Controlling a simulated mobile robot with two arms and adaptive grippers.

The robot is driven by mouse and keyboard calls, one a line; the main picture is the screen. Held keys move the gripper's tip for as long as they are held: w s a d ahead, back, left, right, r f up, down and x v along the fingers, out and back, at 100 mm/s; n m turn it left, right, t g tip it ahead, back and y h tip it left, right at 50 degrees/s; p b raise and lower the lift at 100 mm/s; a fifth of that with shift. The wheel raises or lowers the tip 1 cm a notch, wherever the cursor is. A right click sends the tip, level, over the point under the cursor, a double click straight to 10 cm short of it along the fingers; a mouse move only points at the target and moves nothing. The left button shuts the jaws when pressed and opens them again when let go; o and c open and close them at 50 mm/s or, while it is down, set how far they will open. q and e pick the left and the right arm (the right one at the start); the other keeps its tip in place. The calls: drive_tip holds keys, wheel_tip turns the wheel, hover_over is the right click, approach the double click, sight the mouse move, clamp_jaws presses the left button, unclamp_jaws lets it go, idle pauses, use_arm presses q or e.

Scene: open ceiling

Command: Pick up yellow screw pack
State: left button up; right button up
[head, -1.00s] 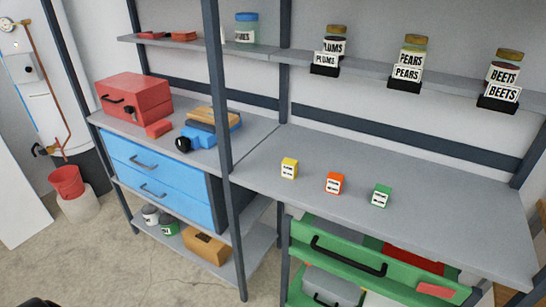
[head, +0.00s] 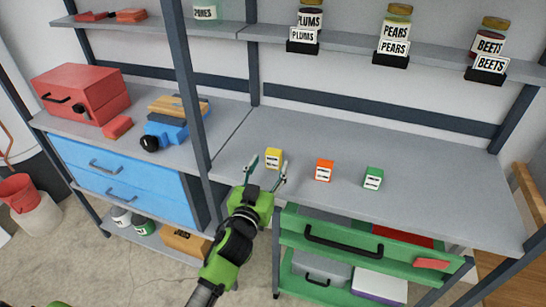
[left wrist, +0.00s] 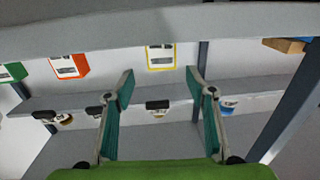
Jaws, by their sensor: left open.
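The yellow screw pack (head: 273,158) stands upright on the grey workbench, left of an orange pack (head: 324,170) and a green pack (head: 373,178). My left gripper (head: 265,172) is open and empty at the bench's front edge, just in front of the yellow pack. In the left wrist view the picture is upside down; the yellow pack (left wrist: 160,56) shows beyond and between the open fingers (left wrist: 160,85), apart from them. The orange pack (left wrist: 69,66) and green pack (left wrist: 12,72) show to its left there. My right gripper is not in view.
Grey shelf post (head: 190,100) rises left of my arm. A shelf (head: 345,60) with labelled jars runs above the bench. Open green drawers (head: 365,263) jut out below it on the right. A red toolbox (head: 82,93) and a blue tool (head: 166,131) lie left.

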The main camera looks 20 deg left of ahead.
sight(272, 156)
use_arm(q)
drive_tip(key=shift+w, duration=1.05)
drive_tip(key=w, duration=0.3)
drive_tip(key=w+p, duration=0.1)
drive_tip(key=shift+w+a+f, duration=0.1)
drive_tip(key=shift+w+a, duration=0.15)
drive_tip(key=shift+w, duration=0.15)
drive_tip(key=c, duration=1.3)
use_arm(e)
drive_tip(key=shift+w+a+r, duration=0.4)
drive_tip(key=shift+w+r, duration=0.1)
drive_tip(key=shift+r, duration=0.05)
